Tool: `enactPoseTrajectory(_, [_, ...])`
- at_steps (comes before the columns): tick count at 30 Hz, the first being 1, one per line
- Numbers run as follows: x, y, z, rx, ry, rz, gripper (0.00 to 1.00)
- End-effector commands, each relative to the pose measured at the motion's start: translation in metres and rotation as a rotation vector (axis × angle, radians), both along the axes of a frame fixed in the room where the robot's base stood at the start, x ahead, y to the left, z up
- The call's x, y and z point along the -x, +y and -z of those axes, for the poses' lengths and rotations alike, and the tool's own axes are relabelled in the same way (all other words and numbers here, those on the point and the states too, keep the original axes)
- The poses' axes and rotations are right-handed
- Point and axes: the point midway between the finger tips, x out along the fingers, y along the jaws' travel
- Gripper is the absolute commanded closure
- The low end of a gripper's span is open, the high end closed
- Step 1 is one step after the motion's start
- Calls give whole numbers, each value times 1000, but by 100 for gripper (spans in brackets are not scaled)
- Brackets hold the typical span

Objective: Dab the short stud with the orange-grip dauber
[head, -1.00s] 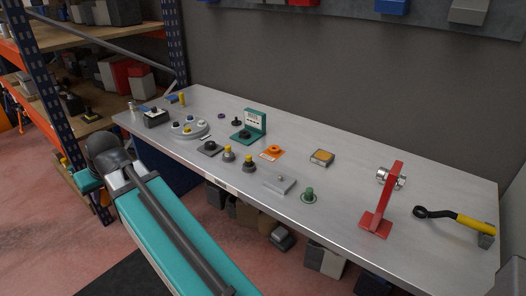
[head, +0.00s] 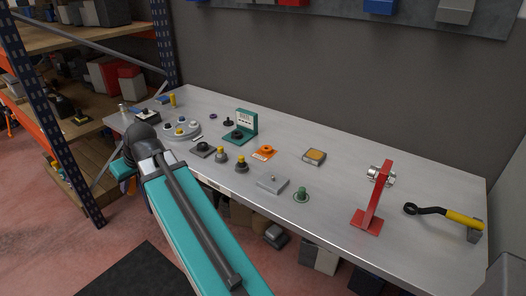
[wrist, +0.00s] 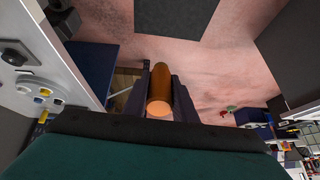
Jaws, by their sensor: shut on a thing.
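My gripper (wrist: 161,88) is shut on the orange-grip dauber (wrist: 160,98), whose orange cylinder shows between the two dark fingers in the wrist view. Its dabbing tip is not visible. In the head view a bit of the orange grip (head: 131,186) shows past my arm, off the front left edge of the bench. A grey block with a small brass stud (head: 273,180) lies near the bench's front edge. I cannot tell for sure that this is the short stud. The dauber is apart from it, to its left.
The bench (head: 330,214) holds a round grey plate with coloured caps (head: 182,137), two yellow-topped knobs, a green knob (head: 301,194), a teal stand (head: 246,122) and a red stand (head: 371,205). An orange-and-blue shelf rack (head: 80,150) stands left. Floor before the bench is open.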

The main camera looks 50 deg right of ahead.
Motion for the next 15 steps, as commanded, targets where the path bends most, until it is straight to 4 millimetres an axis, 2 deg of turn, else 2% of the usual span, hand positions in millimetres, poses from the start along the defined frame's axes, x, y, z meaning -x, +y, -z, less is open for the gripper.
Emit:
enactPoseTrajectory(1, [3,-15,-1,-2,1,5,100])
enactPoseTrajectory(15, [38,-131,3,-2,1,-12,100])
